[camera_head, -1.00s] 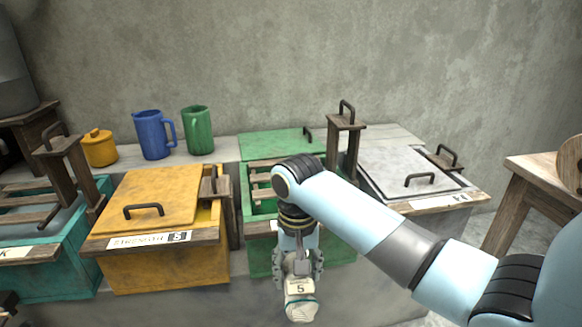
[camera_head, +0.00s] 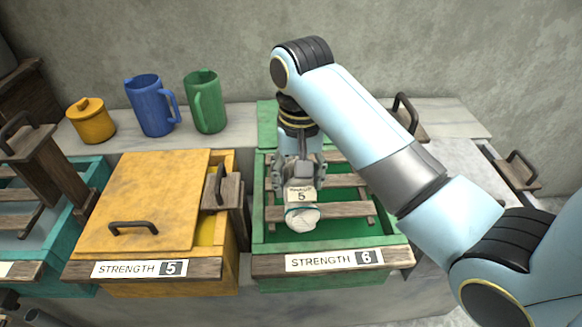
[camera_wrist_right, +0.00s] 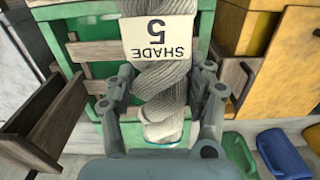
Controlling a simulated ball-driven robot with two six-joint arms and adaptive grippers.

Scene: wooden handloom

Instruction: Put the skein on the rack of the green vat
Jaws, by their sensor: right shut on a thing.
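My right gripper (camera_head: 299,180) is shut on a pale twisted skein (camera_head: 303,218) with a tag reading shade 5. It holds the skein over the front part of the open green vat (camera_head: 262,225), labelled strength 6. The vat's rack of wooden slats (camera_head: 345,209) spans the opening, with green liquid beneath. I cannot tell whether the skein touches a slat. In the right wrist view the skein (camera_wrist_right: 165,85) sits between the fingers (camera_wrist_right: 165,120), its tag facing the camera. My left gripper is not in view.
The yellow vat (camera_head: 150,195) on the left, labelled strength 5, is covered by its lid. A teal vat (camera_head: 85,225) stands further left. Blue (camera_head: 150,105) and green (camera_head: 206,103) jugs and a yellow pot (camera_head: 91,121) stand behind. A grey lid (camera_head: 450,170) lies right.

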